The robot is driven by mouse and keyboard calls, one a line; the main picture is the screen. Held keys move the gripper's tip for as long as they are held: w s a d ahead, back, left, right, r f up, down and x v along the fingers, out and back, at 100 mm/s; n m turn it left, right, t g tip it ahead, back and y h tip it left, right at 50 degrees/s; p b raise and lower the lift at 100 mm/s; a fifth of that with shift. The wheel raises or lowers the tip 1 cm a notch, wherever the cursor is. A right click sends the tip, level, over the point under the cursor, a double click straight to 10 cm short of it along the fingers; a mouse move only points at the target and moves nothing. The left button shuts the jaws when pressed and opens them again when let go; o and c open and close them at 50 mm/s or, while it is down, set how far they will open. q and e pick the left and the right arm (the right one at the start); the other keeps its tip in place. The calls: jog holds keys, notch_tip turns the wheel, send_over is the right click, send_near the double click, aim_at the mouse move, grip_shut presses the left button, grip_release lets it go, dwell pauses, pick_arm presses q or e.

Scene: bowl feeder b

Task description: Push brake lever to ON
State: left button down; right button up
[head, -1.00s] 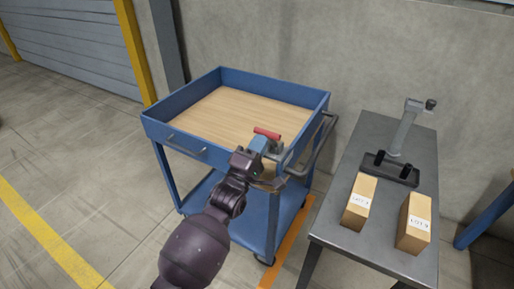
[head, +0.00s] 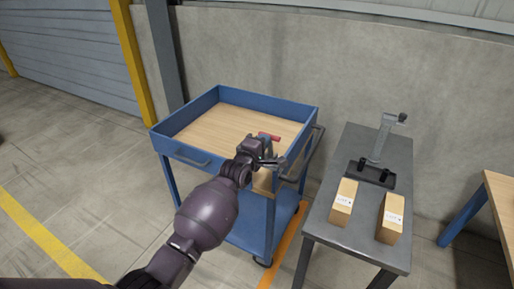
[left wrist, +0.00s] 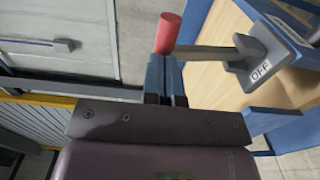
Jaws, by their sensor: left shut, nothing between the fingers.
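The brake lever is on the near right corner of the blue cart (head: 185,152). Its red grip (head: 269,137) shows just beyond my left gripper (head: 268,158) in the head view. In the left wrist view the red grip (left wrist: 168,33) stands by the tips of my left gripper (left wrist: 166,68), and the grey lever shaft (left wrist: 208,52) runs right to a grey mount. The mount bears an OFF label (left wrist: 261,70); a second label is cut off and unreadable. The left fingers are shut and empty, close beside the lever; contact cannot be told. My right gripper is out of view.
The cart's grey push handle (head: 306,157) is just right of my gripper. A grey table (head: 320,228) to the right holds two cartons (head: 343,203) and a black-based stand (head: 372,173). The cart's wooden top is empty.

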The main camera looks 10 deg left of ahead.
pick_arm(q)
jog(key=w+g+p, duration=0.1)
jog(key=w+d+r+g+y+p, duration=0.1)
jog(key=w+g+p, duration=0.3)
jog(key=shift+d+r, duration=0.3)
jog(key=shift+r, duration=0.1)
jog(key=w+g, duration=0.2)
jog(key=w+f+g+y+b, duration=0.1)
jog(key=shift+w+d, duration=0.35)
jog(key=shift+w, duration=0.05)
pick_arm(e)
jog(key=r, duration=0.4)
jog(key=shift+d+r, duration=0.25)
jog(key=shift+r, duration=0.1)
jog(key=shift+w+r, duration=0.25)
